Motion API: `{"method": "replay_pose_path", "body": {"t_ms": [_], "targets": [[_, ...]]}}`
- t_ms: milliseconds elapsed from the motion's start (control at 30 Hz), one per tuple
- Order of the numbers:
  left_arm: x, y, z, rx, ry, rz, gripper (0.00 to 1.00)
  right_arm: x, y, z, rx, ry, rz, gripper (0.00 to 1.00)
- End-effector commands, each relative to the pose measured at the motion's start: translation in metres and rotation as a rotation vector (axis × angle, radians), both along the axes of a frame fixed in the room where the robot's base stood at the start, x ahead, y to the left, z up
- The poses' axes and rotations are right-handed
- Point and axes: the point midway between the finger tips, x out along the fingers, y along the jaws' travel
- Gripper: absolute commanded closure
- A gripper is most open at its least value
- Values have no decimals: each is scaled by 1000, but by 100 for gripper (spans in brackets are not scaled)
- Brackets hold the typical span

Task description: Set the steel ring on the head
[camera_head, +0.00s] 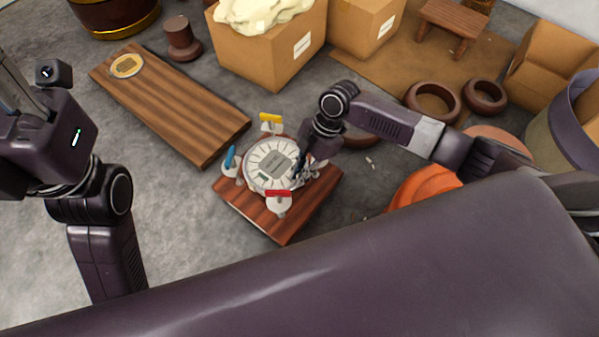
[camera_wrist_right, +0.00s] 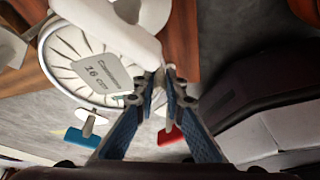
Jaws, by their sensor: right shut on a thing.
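A round, pale, ribbed disc (camera_head: 258,157) with a grey label card (camera_head: 279,161) lies on a small reddish wooden board (camera_head: 284,227). In the right wrist view, the card (camera_wrist_right: 96,72) reads "16 cm" and a bright metal-like rim (camera_wrist_right: 57,80) edges the disc. Clamps with a yellow handle (camera_head: 270,118), a blue handle (camera_head: 230,157) and a red handle (camera_head: 279,194) stand around it. My right gripper (camera_wrist_right: 157,78) is shut on a white piece (camera_wrist_right: 110,28) at the disc's edge; I cannot tell whether this is a clamp. I cannot single out a separate steel ring. My left gripper (camera_head: 15,92) is partly cut off.
A long plank (camera_head: 190,105) with a yellowish disc (camera_head: 127,66) lies behind left. Cardboard boxes (camera_head: 268,60), a stool (camera_head: 453,25) and brown rings (camera_head: 433,101) stand behind and right. An orange object (camera_head: 425,186) is near my right arm. Floor left of the board is clear.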

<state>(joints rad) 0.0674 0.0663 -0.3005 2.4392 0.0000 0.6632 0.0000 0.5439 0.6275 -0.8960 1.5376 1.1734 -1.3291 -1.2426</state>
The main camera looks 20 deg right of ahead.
Motion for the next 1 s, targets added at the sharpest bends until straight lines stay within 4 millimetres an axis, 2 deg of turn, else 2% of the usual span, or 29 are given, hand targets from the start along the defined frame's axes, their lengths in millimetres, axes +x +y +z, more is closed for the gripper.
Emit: {"method": "replay_pose_path", "body": {"t_ms": [100, 133, 300, 667, 767, 1000], "targets": [[1, 0, -1, 2, 4, 0, 60, 0, 1, 0, 1, -1, 1, 100], [1, 0, -1, 2, 4, 0, 60, 0, 1, 0, 1, -1, 1, 86], [1, 0, -1, 1, 5, 0, 60, 0, 0, 0, 1, -1, 0, 69], [1, 2, 0, -11, 3, 1, 60, 1, -2, 5, 1, -2, -1, 69], [1, 2, 0, -9, 3, 1, 60, 3, -8, 18, 0, -3, 0, 69], [0, 1, 0, -7, 2, 0, 60, 8, -27, 66, 0, -6, 0, 69]]}}
